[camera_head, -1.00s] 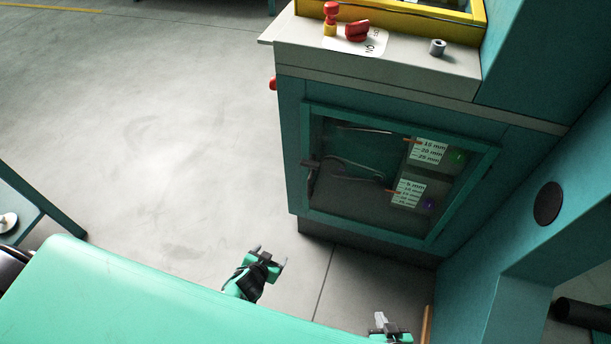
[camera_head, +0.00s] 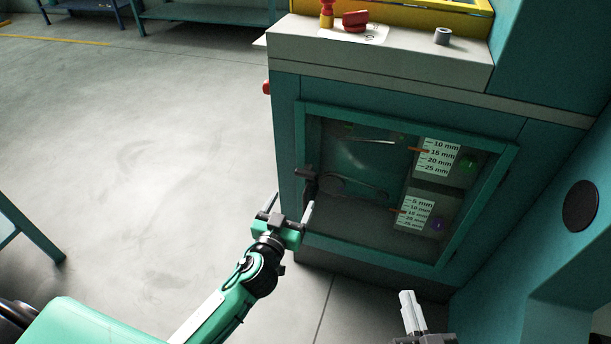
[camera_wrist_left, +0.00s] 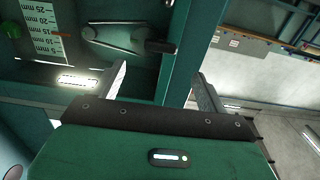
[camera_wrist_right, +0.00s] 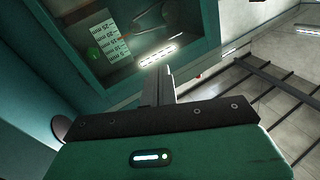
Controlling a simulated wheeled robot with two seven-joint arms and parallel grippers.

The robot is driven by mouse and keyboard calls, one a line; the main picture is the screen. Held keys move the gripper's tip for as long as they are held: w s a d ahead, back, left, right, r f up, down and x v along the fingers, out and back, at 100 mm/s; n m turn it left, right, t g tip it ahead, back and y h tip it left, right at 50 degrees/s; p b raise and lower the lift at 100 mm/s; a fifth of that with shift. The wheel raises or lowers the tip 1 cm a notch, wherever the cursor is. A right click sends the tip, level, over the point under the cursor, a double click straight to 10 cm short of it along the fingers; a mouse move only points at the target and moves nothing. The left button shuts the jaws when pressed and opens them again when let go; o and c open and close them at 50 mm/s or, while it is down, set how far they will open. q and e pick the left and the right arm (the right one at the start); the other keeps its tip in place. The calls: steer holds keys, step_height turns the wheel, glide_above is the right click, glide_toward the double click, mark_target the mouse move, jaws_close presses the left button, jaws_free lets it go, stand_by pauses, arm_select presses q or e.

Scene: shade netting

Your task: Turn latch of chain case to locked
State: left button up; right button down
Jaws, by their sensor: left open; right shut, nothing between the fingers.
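The chain case (camera_head: 288,130) is a teal cabinet with a framed clear window. A dark latch (camera_head: 307,184) sits at the left side of the window frame, and it also shows in the left wrist view (camera_wrist_left: 160,47). My left gripper (camera_head: 290,207) is open and empty, just below and left of the latch in the head view. In the left wrist view the latch lies beyond the gap between its fingers (camera_wrist_left: 158,76), apart from them. My right gripper (camera_head: 410,302) is shut and empty, low in front of the case. It also shows in the right wrist view (camera_wrist_right: 163,75).
Behind the window are two white scale cards (camera_head: 438,157) and dark linkage parts. On top stand a red knob (camera_head: 355,19) and a grey cylinder (camera_head: 443,36). A red button (camera_head: 266,87) sticks out from the left side. The floor (camera_head: 130,150) to the left is clear.

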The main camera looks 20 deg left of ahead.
mark_target(304, 177)
arm_select(q)
steer(key=w, duration=1)
steer(key=shift+d, duration=0.1)
steer(key=shift+w, duration=0.8)
arm_select(e)
steer(key=shift+w+d+r+t, duration=0.2)
steer(key=shift+r+t, duration=0.1)
steer(key=shift+r, duration=0.15)
steer(key=shift+w+d+r+t, duration=0.1)
steer(key=shift+w+r+t, duration=0.05)
steer(key=shift+r+t, duration=0.2)
arm_select(q)
steer(key=c, duration=1)
arm_select(e)
steer(key=shift+a, duration=0.1)
